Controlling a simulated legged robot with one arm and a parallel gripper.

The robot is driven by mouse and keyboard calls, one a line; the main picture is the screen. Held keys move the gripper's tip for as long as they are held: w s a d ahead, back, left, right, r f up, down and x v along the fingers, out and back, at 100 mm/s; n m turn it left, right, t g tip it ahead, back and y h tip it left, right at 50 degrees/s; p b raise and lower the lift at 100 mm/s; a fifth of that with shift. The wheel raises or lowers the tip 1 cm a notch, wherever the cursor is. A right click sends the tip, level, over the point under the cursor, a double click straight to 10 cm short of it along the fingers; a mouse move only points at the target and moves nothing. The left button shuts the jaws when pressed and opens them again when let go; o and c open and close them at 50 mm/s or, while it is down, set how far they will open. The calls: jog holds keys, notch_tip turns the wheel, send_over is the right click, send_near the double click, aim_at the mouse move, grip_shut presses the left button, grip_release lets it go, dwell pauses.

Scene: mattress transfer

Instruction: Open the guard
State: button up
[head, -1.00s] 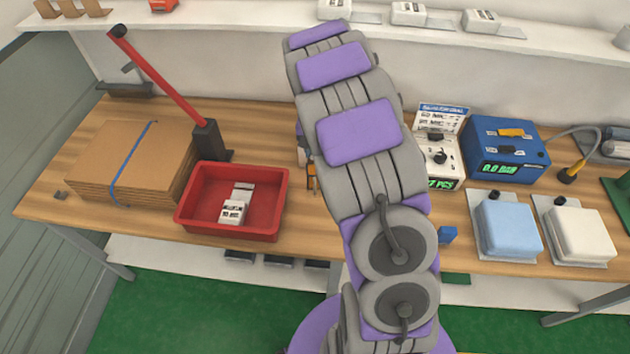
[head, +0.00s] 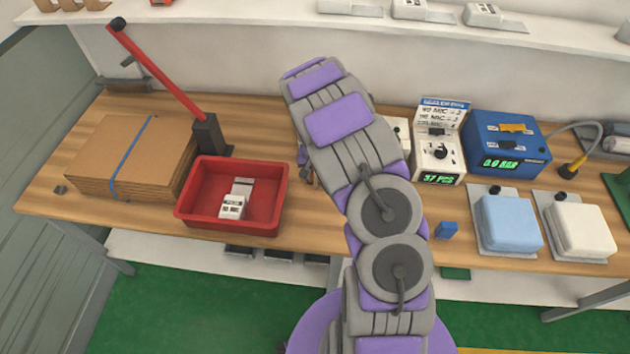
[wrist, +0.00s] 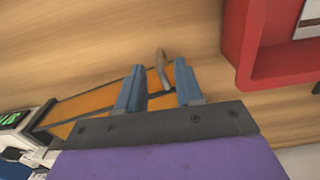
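The guard looks to be the orange panel with dark edges (wrist: 90,107) in the wrist view, running from lower left towards my fingers. A small curved brown-grey handle (wrist: 161,68) sticks up at its right end. My gripper (wrist: 158,88) has its two blue fingers apart, with the handle between and just beyond them. I cannot tell whether either finger touches it. In the head view my arm covers most of this spot. Only a small orange-brown bit (head: 309,177) shows at the arm's left edge, and my gripper is largely hidden.
A red bin (head: 190,210) holding a white part stands left of the arm, close by in the wrist view (wrist: 243,55). A red lever (head: 160,72) and cardboard stack (head: 110,160) are further left. A white counter box (head: 440,160), blue box (head: 510,150) and blue block (head: 446,230) are right.

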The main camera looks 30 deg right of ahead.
aim_at(315, 179)
jog(key=shift+f, duration=1.75)
jog(key=shift+c, duration=0.4)
grip_shut()
